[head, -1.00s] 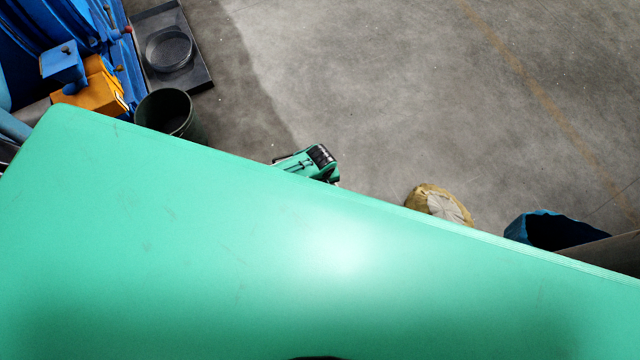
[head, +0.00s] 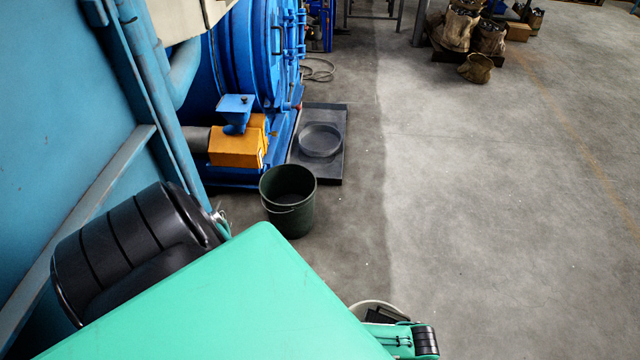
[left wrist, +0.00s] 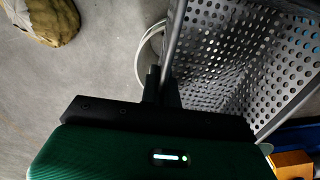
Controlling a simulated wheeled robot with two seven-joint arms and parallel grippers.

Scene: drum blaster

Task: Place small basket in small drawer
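In the left wrist view, a perforated grey metal basket (left wrist: 240,62) with a thin metal frame fills the upper right. I take it to be the small basket. My left gripper (left wrist: 163,86) has its two black fingers close together at the near edge of the basket's frame, and they appear to be shut on it. In the head view, a green wrist part of mine (head: 400,340) shows at the bottom, but the fingers and the basket cannot be made out clearly there. No small drawer can be recognised. My right gripper is out of view.
A large blue machine (head: 250,60) stands at the back left, with a black tray (head: 333,160) on the floor. A dark green bucket (head: 288,215) stands in front. A pale ring (head: 372,303) shows by my wrist. Sacks (head: 458,28) lie far back; the right floor is clear.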

